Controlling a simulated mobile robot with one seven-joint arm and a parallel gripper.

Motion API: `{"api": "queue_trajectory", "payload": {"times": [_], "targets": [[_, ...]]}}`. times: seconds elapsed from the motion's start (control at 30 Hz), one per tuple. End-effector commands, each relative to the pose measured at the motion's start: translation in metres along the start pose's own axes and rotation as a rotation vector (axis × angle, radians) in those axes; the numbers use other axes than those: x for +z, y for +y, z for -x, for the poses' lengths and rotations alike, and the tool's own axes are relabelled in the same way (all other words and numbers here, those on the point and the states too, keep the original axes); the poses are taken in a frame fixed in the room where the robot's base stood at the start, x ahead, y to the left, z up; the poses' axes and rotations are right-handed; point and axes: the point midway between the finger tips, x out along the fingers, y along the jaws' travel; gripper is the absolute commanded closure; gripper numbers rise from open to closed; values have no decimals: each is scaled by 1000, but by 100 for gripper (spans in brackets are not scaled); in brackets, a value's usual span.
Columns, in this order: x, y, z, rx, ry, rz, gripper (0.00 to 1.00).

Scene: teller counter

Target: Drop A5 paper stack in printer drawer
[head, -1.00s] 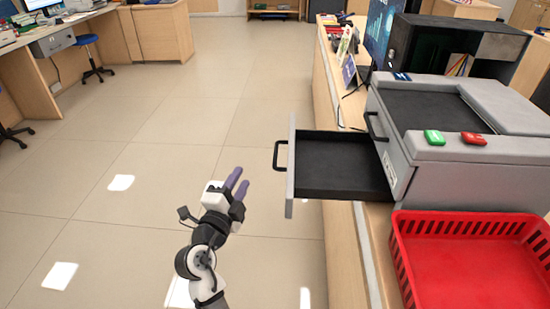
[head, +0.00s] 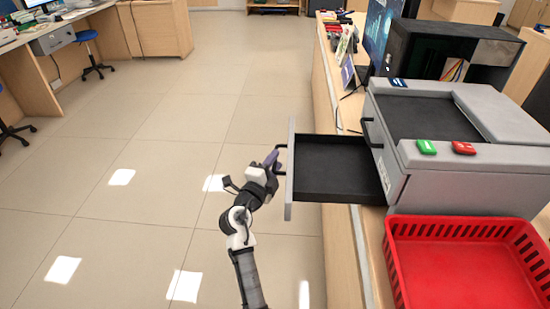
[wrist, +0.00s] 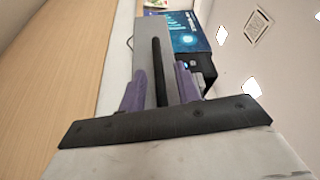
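The grey printer (head: 480,185) stands on the counter at the right of the head view. Its drawer (head: 340,190) is pulled out to the left, and its dark inside looks empty. My gripper (head: 271,158) is at the black drawer handle (head: 280,148) on the drawer's front. In the wrist view the handle (wrist: 159,75) lies between my two purple fingers (wrist: 161,90), which stand apart with gaps on both sides. Nothing else is between them. I see no A5 paper stack in either view.
A red basket (head: 455,275) stands in front of the printer, and its visible part is empty. Green (head: 426,147) and red (head: 464,148) buttons sit on the printer's top. The floor left of the counter is clear.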

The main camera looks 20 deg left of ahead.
Motion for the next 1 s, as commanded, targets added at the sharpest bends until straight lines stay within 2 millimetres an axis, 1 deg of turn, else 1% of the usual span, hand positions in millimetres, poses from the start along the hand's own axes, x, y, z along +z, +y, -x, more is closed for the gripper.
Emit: {"api": "queue_trajectory", "payload": {"times": [0.1, 0.37, 0.4, 0.63, 1.0], "targets": [[0, -1, -7, 1, 1, -1, 68], [0, 0, -8, 0, 0, -1, 68], [0, 0, -8, 0, 0, -1, 69], [0, 0, -8, 0, 0, -1, 99], [2, 2, -7, 0, -1, -1, 100]]}}
